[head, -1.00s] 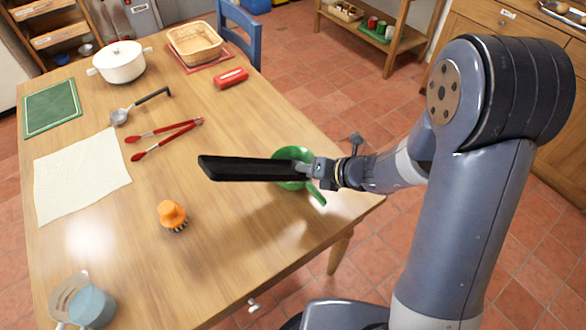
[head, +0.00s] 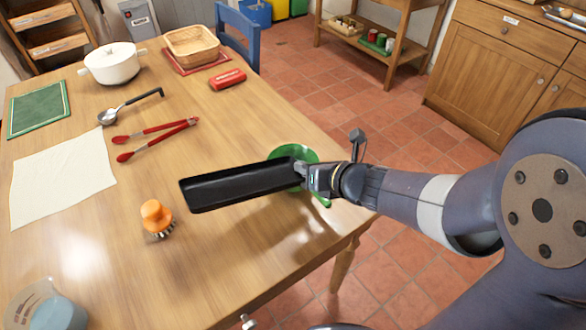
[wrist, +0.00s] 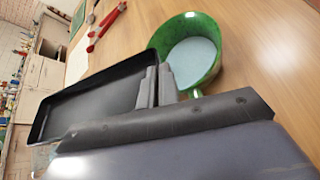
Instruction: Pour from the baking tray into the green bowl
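My gripper (head: 303,173) is shut on the right end of the black baking tray (head: 235,186) and holds it above the table. The tray is long and shallow, and its dark inside faces the head camera. No contents can be made out in it. In the wrist view the fingers (wrist: 157,86) pinch the rim of the tray (wrist: 95,105). The green bowl (head: 305,151) stands on the table behind my gripper, partly hidden by it. In the wrist view the bowl (wrist: 218,72) is beside the tray, with a pale blue-grey surface inside and a green handle.
An orange brush (head: 154,217) and a measuring jug (head: 50,305) stand front left. Red tongs (head: 155,138), a ladle (head: 125,106), a white cloth (head: 62,175), a white pot (head: 113,64) and a basket (head: 191,46) lie farther back. The table's right edge is near the bowl.

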